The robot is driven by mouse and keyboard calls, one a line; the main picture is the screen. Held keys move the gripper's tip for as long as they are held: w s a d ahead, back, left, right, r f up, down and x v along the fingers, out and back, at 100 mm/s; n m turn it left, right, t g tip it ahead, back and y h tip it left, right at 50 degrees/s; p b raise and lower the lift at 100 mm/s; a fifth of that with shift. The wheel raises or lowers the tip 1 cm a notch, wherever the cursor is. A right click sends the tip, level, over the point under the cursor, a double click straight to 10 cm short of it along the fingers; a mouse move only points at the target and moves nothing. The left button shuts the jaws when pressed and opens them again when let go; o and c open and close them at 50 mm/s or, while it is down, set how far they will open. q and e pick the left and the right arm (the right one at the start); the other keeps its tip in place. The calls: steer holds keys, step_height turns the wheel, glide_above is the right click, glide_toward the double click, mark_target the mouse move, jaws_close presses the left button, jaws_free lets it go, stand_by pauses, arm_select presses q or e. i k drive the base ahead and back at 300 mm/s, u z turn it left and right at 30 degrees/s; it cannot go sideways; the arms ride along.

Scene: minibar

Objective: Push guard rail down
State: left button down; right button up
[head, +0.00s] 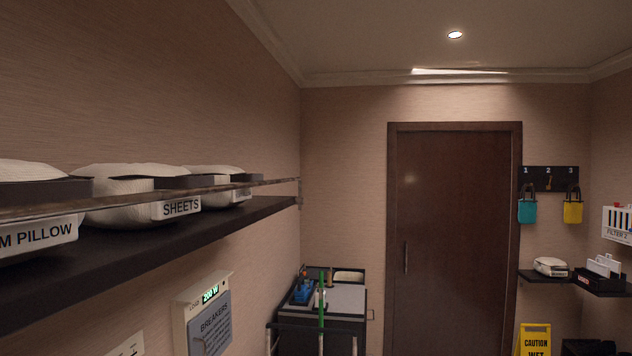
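The guard rail (222,189) is a thin, worn bar running along the front of the dark wall shelf (235,215) on the left. It sits above the shelf's surface, in front of the white bundles, and its far end is near a small bracket by the room's corner. Bundles labelled "M PILLOW" (38,236) and "SHEETS" (181,207) rest on the shelf behind it, with another bundle (228,190) farther along. Neither of my grippers shows in the head view.
Below the shelf are a breaker box (208,325) and a display reading about 200 W. A cart (340,300) with bottles stands in the corner. A dark door (455,240) is at the back. A yellow caution sign (535,340) and small shelves (545,276) are at right.

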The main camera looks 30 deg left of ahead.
mark_target(22, 212)
steer(key=u, duration=0.2)
steer(key=i, duration=0.95)
steer(key=u, duration=0.7)
